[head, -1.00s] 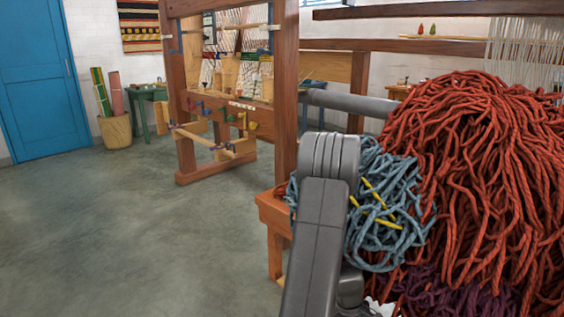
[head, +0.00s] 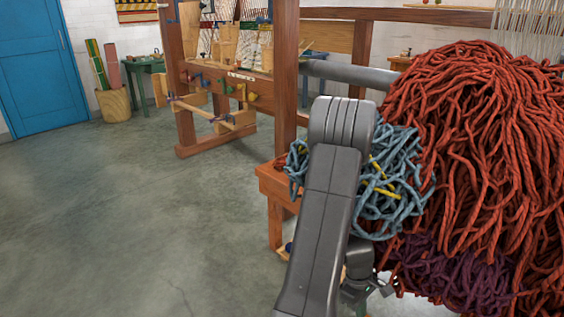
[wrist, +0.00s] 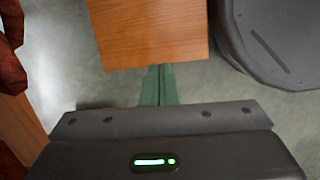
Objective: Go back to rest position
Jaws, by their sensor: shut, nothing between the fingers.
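My gripper (wrist: 158,72) shows in the wrist view as two green fingers pressed together, with nothing between them. Its tips are close to the edge of a wooden surface (wrist: 150,30) in that view; I cannot tell whether they touch. In the head view my grey arm rises at the centre and bends back down, and its fingers cannot be made out. A big heap of red wool (head: 480,150) fills the right side. Blue wool (head: 395,195) with yellow sticks (head: 384,189) lies behind my arm, and purple wool (head: 450,280) hangs below the red.
A wooden bench (head: 277,190) stands just behind my arm. A wooden loom (head: 184,100) stands farther back. A basket with rolls (head: 114,103) and a blue door (head: 40,70) are at the far left. The grey floor at left is clear. Red wool (wrist: 10,60) edges the wrist view.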

